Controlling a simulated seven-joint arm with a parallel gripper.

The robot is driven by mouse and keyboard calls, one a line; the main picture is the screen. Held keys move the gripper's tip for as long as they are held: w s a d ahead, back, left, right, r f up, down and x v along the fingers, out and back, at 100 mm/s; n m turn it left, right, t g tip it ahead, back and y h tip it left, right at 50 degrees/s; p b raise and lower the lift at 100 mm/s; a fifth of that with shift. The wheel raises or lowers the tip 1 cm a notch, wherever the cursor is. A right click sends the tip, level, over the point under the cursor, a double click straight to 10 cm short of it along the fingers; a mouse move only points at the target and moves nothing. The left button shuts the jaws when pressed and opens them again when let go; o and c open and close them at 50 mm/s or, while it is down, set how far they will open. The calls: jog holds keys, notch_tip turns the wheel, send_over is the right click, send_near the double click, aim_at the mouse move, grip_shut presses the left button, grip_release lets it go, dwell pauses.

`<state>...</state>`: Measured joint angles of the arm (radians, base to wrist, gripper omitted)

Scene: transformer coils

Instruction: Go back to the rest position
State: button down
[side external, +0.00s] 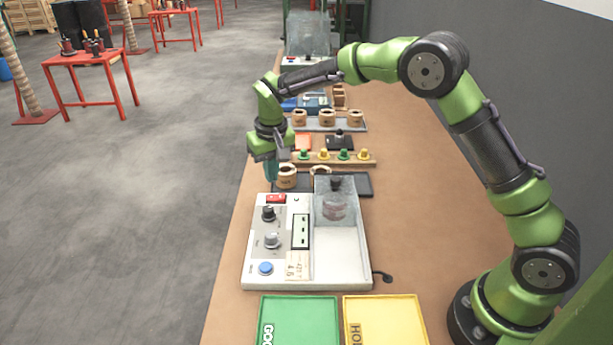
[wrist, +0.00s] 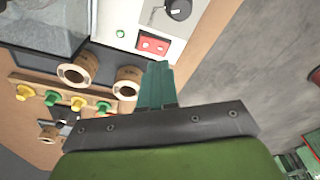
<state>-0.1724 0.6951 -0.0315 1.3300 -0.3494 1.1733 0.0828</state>
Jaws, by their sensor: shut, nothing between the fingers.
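My gripper (side external: 271,170) hangs from my bent arm, pointing down, just behind the back left corner of the white test device. In the wrist view its fingers (wrist: 155,82) are together with nothing between them. The white test device (side external: 264,283) has knobs, a blue button and a red switch (side external: 276,198), which also shows in the wrist view (wrist: 153,43). A coil (side external: 334,205) seems to sit under the clear cover in the device's right bay. Two coils (side external: 286,177) stand behind the device, close to my gripper; one is partly hidden.
A green tray (side external: 315,320) and a yellow tray (side external: 402,318) lie in front of the device. Behind it stand a rack with green and yellow pegs (side external: 345,161) and a tray with several coils (side external: 327,117). The table is bare to the right.

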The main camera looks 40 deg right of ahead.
jog(key=s+d+r+t, duration=0.1)
jog(key=s+r+t, duration=0.1)
jog(key=s+r, duration=0.3)
jog(key=s+d+r+t+y, duration=0.1)
jog(key=s+r, duration=0.4)
jog(key=s, duration=0.9)
jog(key=s+d+r+m+t+y, duration=0.1)
jog(key=s+r, duration=0.3)
jog(key=s, duration=0.6)
jog(key=shift+s+d+r+t, duration=0.15)
jog(key=shift+d+r+t, duration=0.3)
jog(key=shift+t, duration=0.45)
